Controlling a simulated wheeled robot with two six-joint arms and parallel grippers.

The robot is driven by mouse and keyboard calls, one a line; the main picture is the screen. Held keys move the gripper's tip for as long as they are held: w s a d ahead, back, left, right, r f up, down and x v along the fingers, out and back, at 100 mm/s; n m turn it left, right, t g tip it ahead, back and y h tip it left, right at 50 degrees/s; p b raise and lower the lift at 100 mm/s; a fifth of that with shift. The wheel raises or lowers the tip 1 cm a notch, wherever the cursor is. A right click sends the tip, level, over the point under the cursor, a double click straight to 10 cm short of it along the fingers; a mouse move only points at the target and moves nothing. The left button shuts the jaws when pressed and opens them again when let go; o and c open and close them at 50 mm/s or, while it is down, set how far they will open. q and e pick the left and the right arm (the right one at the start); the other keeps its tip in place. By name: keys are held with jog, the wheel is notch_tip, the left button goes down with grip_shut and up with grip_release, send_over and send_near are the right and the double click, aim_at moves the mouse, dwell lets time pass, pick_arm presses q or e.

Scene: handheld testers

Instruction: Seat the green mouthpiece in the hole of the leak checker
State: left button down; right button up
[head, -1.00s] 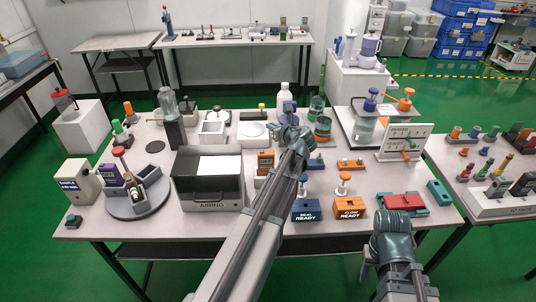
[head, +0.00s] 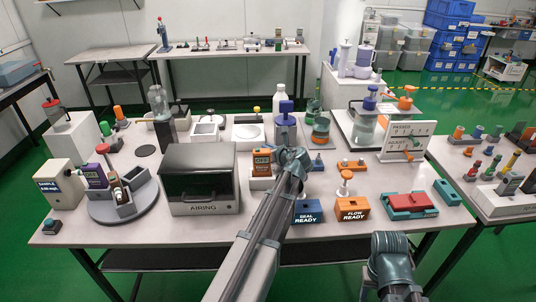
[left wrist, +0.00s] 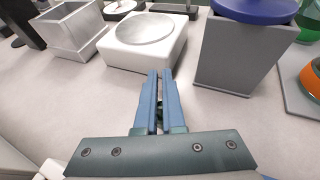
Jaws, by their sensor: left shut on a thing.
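My left gripper (left wrist: 160,78) is shut in the left wrist view, with its blue fingers close together. A small dark green piece (left wrist: 160,106) shows between them low down; most of it is hidden, and it appears to be the mouthpiece. In the head view the left wrist (head: 291,158) hides the fingers, above the middle of the table. An orange handheld unit (head: 262,161) stands just left of it, and a purple unit (head: 96,175) stands at the left. I cannot read which one is the leak checker. My right wrist (head: 390,246) is low in front; its fingers are not clear.
A grey block with a blue top (left wrist: 238,50) stands just ahead of the left fingers, right of a white box with a round plate (left wrist: 146,35). The airing box (head: 201,180) is closed. Blue (head: 307,211) and orange (head: 352,208) ready boxes stand at the front.

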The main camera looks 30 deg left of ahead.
pick_arm(q)
jog(key=shift+f, duration=0.2)
jog(key=c, duration=1)
grip_release()
jog(key=shift+r, duration=0.1)
